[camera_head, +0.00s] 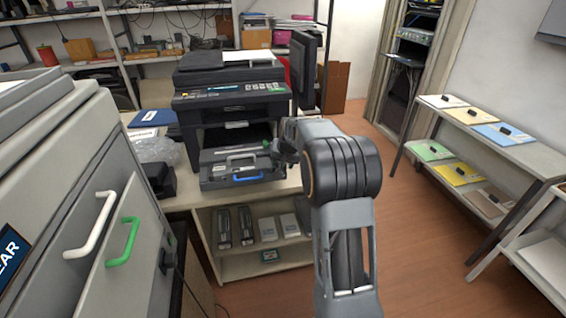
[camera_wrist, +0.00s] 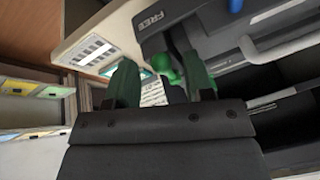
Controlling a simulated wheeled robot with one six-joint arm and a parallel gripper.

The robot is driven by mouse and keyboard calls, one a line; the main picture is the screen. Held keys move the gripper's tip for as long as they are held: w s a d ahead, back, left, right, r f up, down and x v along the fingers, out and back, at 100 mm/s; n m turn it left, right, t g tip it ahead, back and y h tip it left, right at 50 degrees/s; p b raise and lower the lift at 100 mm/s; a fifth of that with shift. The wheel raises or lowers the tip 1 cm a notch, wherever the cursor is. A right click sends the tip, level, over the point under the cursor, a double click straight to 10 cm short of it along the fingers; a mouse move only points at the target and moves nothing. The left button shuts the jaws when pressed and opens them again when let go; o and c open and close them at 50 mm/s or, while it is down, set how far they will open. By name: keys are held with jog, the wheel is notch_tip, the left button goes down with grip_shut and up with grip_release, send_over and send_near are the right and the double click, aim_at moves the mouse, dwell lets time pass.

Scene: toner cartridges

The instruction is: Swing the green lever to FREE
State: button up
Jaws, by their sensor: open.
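In the head view my gripper (camera_head: 277,152) is at the right front of the black printer (camera_head: 228,100), and the lever is mostly hidden there.
The printer's lower front unit (camera_head: 242,180) sticks out, with a grey handle and a blue handle. Under the table, a shelf (camera_head: 260,265) holds several cartridges. A grey cabinet with white and green handles (camera_head: 122,242) stands close at left. Open floor (camera_head: 420,240) lies at right.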

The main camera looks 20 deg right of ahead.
jog(key=v, duration=1.3)
jog(key=shift+r, duration=0.2)
jog(key=shift+s, duration=0.1)
